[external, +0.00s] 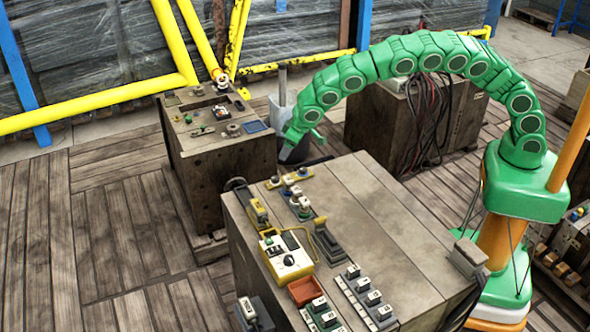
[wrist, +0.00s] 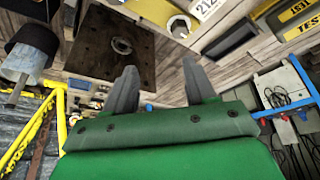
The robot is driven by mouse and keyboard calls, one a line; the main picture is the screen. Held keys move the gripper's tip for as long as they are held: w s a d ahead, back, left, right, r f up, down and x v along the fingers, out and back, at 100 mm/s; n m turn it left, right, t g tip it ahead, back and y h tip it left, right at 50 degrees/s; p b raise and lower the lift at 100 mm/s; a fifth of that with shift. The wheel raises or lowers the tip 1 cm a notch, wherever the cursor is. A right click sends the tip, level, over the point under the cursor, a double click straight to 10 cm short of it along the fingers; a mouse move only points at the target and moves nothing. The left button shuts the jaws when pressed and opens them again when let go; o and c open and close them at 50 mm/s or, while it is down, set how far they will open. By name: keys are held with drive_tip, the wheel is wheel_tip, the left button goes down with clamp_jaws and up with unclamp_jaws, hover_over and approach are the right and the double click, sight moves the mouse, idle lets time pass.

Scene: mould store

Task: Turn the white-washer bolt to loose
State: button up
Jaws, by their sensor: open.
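My gripper (external: 292,150) is at the end of the green arm, in the gap beside the near bench, right of the left wooden cabinet. In the wrist view my gripper (wrist: 158,86) shows two dark grey fingers spread apart with nothing between them. I cannot clearly identify the white-washer bolt. A pale round part with a white ring (wrist: 180,26) shows beyond the fingers at the top of the wrist view, but I cannot tell whether it is the bolt. A small whitish fitting (external: 221,80) stands at the back of the left cabinet (external: 222,165).
The near bench (external: 385,220) carries a yellow control box (external: 289,254), a red tray (external: 305,291) and several small switch blocks. Its right half is bare. A dark cabinet with hanging cables (external: 425,120) stands behind. Yellow rails (external: 100,103) cross the back left.

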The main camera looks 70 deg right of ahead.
sight(275, 177)
drive_tip(key=shift+w+a+f, duration=0.55)
drive_tip(key=shift+f, duration=1.05)
drive_tip(key=shift+w+a+f, duration=0.5)
drive_tip(key=shift+f, duration=1.15)
drive_tip(key=shift+w+a+f, duration=0.55)
drive_tip(key=shift+f, duration=1.05)
clamp_jaws()
